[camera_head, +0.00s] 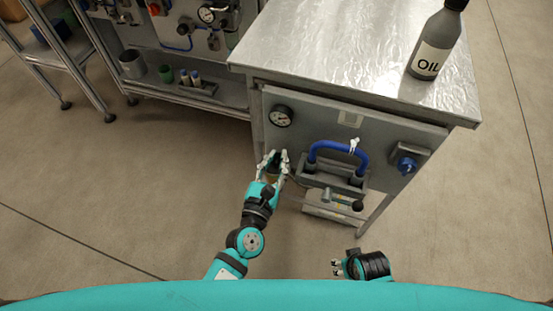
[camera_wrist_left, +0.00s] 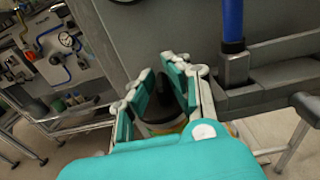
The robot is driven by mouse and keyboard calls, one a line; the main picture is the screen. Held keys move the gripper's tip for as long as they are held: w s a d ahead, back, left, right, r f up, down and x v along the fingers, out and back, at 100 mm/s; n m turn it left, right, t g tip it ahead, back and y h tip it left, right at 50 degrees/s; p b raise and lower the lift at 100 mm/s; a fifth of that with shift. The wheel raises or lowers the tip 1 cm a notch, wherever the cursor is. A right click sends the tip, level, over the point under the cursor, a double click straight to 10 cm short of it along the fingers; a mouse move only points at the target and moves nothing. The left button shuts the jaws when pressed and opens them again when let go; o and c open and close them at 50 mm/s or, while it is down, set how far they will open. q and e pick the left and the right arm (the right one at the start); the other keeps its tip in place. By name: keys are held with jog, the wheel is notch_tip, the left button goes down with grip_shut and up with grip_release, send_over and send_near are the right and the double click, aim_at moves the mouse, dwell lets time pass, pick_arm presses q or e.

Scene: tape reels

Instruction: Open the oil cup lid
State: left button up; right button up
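The oil cup has a dark lid with an upright knob (camera_wrist_left: 164,92); a bit of amber body shows below it in the left wrist view. It is mounted low on the grey panel's front. My left gripper (camera_head: 273,158) is at the cup, its two fingers on either side of the lid. In the left wrist view the fingers (camera_wrist_left: 162,82) stand apart with the knob between them, and I see no clear contact. The fingers hide most of the cup in the head view. My right gripper (camera_head: 338,267) is low, away from the panel, its fingers mostly hidden.
The panel carries a gauge (camera_head: 281,116), a blue hose (camera_head: 338,148) and a blue knob (camera_head: 406,164). An oil bottle (camera_head: 437,45) stands on the metal tabletop (camera_head: 330,45). A shelf with small containers (camera_head: 165,74) is at the left. The floor between is clear.

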pick_arm(q)
grip_shut()
pick_arm(e)
jog(key=shift+s+f, duration=0.15)
